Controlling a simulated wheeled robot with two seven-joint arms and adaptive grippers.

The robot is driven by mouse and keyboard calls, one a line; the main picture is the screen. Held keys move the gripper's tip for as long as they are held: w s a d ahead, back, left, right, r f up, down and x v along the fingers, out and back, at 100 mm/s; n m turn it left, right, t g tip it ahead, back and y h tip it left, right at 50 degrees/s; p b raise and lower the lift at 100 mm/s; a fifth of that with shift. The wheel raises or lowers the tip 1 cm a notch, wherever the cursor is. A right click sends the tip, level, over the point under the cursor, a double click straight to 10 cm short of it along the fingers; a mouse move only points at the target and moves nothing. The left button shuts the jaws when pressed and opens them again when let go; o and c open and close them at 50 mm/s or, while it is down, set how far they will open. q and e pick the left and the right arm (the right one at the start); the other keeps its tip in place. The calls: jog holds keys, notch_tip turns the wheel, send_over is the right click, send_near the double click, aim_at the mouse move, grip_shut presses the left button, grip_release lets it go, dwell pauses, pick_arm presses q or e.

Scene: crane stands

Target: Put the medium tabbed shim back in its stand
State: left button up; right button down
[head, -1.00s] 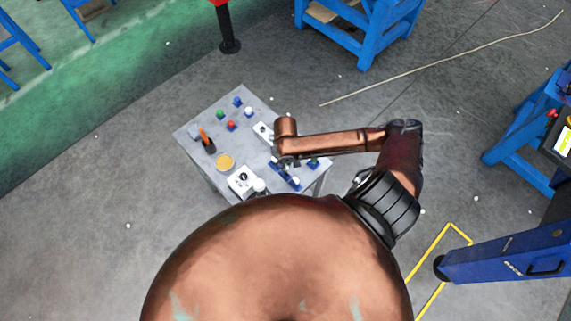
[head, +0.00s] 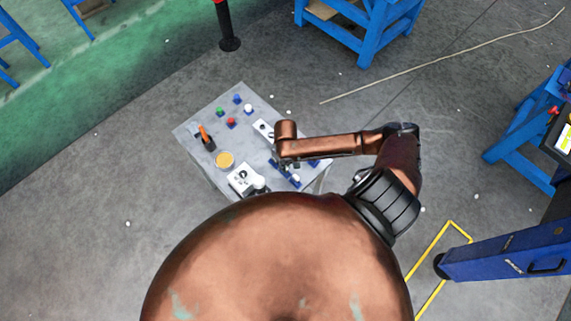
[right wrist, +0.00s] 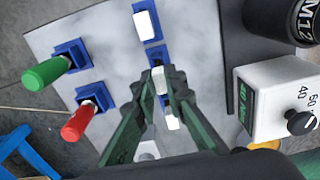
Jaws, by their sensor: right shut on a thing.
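My right gripper (right wrist: 161,78) is shut on a small white piece (right wrist: 159,80), which I take to be the medium tabbed shim. The piece is at the fingertips, right over a blue stand (right wrist: 157,54) in the right wrist view. I cannot tell whether its lower end is inside the stand. One blue stand with a white piece (right wrist: 145,25) is above it in that view, and another white piece (right wrist: 172,121) shows below, between the fingers. In the head view my right gripper (head: 282,161) is small and low over the table's right part. My left gripper is not in view.
Green (right wrist: 48,73) and red (right wrist: 80,122) handled pieces stand in blue stands to the left. A white box with a dial (right wrist: 275,95) and a black cylinder (right wrist: 285,18) are at right. The grey table (head: 205,118) also bears a yellow disc (head: 225,160).

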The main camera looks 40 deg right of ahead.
jog(key=shift+f, duration=0.2)
jog(key=c, duration=1.9)
grip_release()
jog(key=shift+r, duration=0.1)
notch_tip(320, 180, up, 5)
jog(key=p, duration=0.6)
notch_tip(320, 180, up, 12)
